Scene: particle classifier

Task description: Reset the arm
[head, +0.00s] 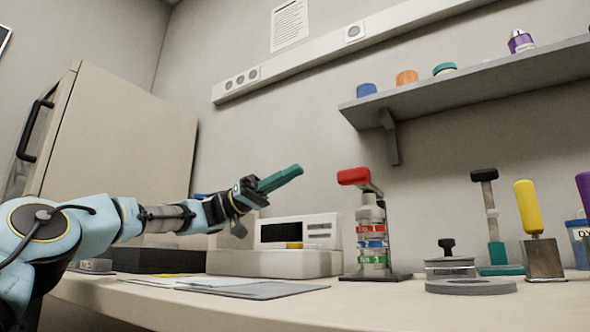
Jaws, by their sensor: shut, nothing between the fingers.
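My arm reaches in from the left over the bench. My gripper (299,169) has teal fingers that are shut with nothing between them. It points to the right and slightly up, in the air above the white instrument with the dark display (300,231). It is apart from everything around it.
The bench (330,300) holds a red-handled stacked device (371,225), a round metal piece with a black knob (450,265), a black-topped stand (492,215) and a yellow-handled tool (530,207). Flat sheets (255,290) lie in front. A shelf (480,85) juts out upper right.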

